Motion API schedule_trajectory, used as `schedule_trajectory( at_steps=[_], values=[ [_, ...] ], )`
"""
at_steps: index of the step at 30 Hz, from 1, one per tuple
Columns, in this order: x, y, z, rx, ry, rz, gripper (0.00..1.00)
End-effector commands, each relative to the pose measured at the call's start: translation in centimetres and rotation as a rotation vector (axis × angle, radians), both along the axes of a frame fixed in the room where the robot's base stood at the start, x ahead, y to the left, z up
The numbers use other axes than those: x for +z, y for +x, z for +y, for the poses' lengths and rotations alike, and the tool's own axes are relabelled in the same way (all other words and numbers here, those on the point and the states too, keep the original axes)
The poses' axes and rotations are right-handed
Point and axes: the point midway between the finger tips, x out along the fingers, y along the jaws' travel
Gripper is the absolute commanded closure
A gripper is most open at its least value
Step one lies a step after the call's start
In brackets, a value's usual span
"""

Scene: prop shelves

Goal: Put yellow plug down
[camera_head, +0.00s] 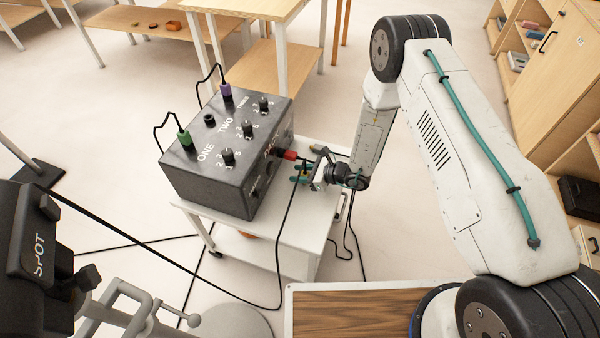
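My gripper (301,173) is low over the right part of the white cart top, beside the black box (215,190). Its teal fingertips point left toward the box's side. I cannot make out a yellow plug clearly; small yellowish spots show around the gripper, too small to tell apart. Whether the fingers hold anything cannot be told. A red plug (289,155) sits at the box's right side, just beyond the fingertips. A green plug (185,138) and a purple plug (226,91) stand in the box's top.
The white cart top (290,228) has bare room in front of the gripper. Black cables (347,235) hang off its right side and cross the floor. A wood-topped surface (350,313) is at the bottom. Tables stand behind and wooden shelves (555,70) at the right.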

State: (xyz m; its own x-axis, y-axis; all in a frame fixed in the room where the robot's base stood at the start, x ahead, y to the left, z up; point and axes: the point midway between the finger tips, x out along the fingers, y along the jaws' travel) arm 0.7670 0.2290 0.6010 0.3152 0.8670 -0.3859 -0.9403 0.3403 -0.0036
Motion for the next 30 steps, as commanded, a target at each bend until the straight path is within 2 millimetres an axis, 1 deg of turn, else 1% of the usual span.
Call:
schedule_trajectory(
  at_steps=[8, 11, 14, 17, 24, 27, 30],
  values=[
    [0.0, 0.0, 0.0, 0.0, 0.0, 0.0, 0.55],
    [0.4, 0.0, 0.0, 0.0, 0.0, -0.001, 0.55],
    [0.8, -0.3, -1.1, -0.003, 0.0, 0.001, 0.55],
    [1.5, -0.9, -2.8, -0.005, 0.0, 0.001, 0.55],
    [3.5, -2.5, -7.3, -0.005, 0.0, 0.0, 0.55],
    [4.2, -3.0, -8.8, -0.004, 0.0, -0.001, 0.55],
    [4.6, -3.5, -9.7, -0.002, 0.0, 0.0, 0.55]
  ],
)
